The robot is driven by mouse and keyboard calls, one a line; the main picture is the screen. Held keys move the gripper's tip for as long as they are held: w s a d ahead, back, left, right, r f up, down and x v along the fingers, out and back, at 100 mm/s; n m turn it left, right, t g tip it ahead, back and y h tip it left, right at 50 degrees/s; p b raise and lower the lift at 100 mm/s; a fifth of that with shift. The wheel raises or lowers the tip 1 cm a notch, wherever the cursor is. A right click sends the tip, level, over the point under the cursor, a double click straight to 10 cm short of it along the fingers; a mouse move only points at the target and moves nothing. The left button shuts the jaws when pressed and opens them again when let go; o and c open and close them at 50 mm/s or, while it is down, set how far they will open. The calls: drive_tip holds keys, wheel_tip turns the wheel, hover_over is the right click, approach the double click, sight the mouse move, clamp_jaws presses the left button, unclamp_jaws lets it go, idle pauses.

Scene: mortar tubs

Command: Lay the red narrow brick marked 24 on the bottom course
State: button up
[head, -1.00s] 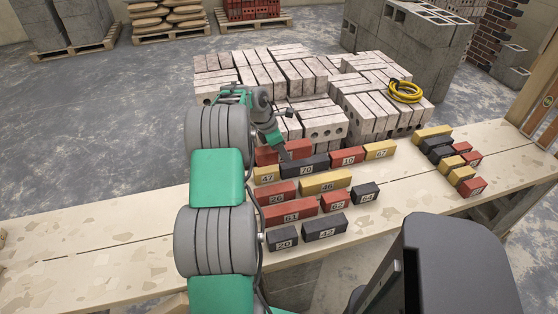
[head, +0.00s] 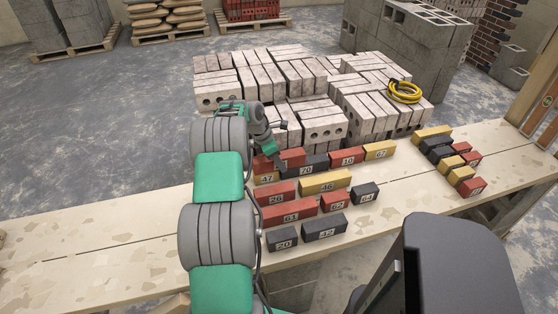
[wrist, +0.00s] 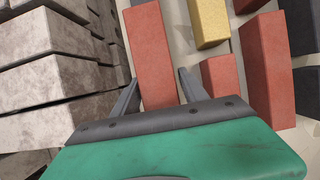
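A red brick (head: 293,157) lies in the back row of the bench, partly hidden by my gripper (head: 277,161). In the wrist view, a long red brick (wrist: 150,45) lies between the two fingers of my gripper (wrist: 157,82). One finger stands on each side of it, with narrow gaps, so the gripper looks open around the brick. No number shows on this brick, and I cannot read a 24 anywhere. Other red bricks are marked 26 (head: 277,193), 61 (head: 290,212), 62 (head: 335,201) and 10 (head: 348,156).
Yellow and black bricks, such as 46 (head: 325,183) and 42 (head: 325,228), lie close by. More bricks (head: 455,160) lie at the bench's right. Pale brick stacks (head: 322,120) stand behind, with a yellow hose coil (head: 404,91). The bench's left part (head: 90,230) is clear.

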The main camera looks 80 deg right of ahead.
drive_tip(key=shift+o, duration=0.9)
